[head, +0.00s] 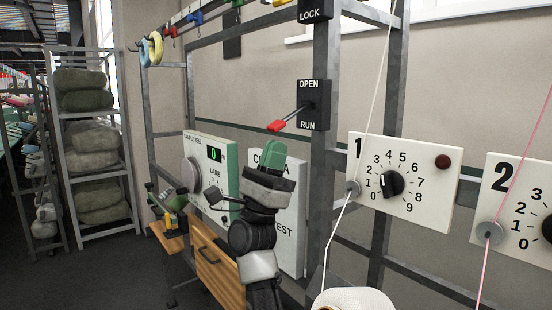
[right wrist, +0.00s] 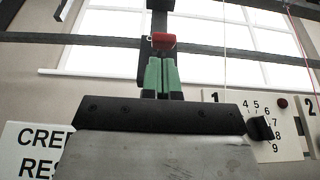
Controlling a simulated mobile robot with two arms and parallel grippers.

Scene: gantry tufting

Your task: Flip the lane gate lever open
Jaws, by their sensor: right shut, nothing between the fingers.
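The lane gate lever has a red grip (head: 275,126) on a thin metal rod. The rod slants down and left from a black plate (head: 313,105) marked OPEN at the top and RUN at the bottom. My right gripper (head: 272,152), with green fingers, is shut and empty, just below the red grip in the head view. In the right wrist view the red grip (right wrist: 163,42) shows right above the shut fingertips (right wrist: 160,62). I cannot tell whether they touch. My left gripper is not in view.
Behind my right arm are a panel with a green digital readout (head: 206,165) and a white sign (head: 293,215). Dial panel 1 (head: 360,190) and panel 2 (head: 500,205) stand to the right. A white thread and a pink thread run down there. Grey frame posts (head: 324,190) stand close by.

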